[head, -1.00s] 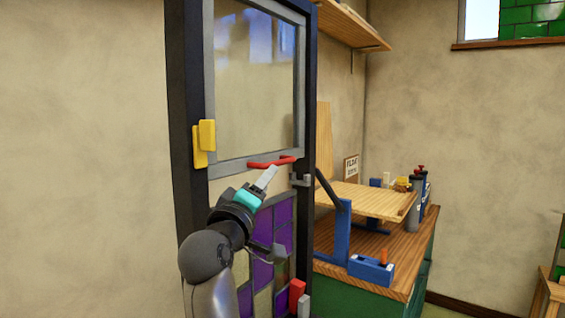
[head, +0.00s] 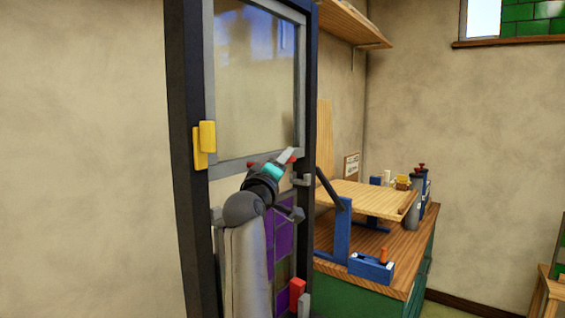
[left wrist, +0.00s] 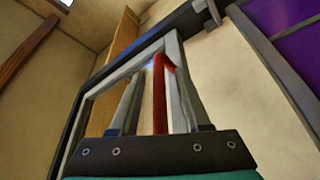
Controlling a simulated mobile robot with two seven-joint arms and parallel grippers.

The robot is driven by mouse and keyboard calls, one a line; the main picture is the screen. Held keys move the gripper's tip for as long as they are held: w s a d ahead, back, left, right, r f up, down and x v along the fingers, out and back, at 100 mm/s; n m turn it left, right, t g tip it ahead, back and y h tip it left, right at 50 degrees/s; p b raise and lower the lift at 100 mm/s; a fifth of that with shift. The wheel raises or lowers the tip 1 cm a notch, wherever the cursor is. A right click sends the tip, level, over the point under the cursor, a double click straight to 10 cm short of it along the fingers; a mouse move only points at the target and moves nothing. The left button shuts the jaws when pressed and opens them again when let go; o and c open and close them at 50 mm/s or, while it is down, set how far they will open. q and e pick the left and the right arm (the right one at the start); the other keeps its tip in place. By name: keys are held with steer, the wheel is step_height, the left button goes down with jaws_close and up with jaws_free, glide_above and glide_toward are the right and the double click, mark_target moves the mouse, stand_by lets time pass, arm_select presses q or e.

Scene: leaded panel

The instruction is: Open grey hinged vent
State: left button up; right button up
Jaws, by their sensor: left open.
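The grey hinged vent (head: 210,70) is a grey frame around a clear pane in the upper part of a dark panel frame (head: 178,100). It looks closed, flush with the dark frame. A red bar handle (head: 252,163) runs along its bottom rail; its middle is hidden behind my left gripper (head: 287,156). In the left wrist view the red handle (left wrist: 160,95) lies between the two open fingers of my left gripper (left wrist: 157,90). I cannot tell whether either finger touches it. My right gripper is out of view.
A yellow block (head: 207,135) sits on the left side of the frame. A grey catch (head: 301,180) is right of the handle, and purple leaded panes (head: 285,235) are below. A wooden workbench (head: 400,245) with tools stands at right; a shelf (head: 350,25) is above.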

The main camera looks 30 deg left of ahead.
arm_select(q)
jaws_close()
stand_by(0.4)
stand_by(1.1)
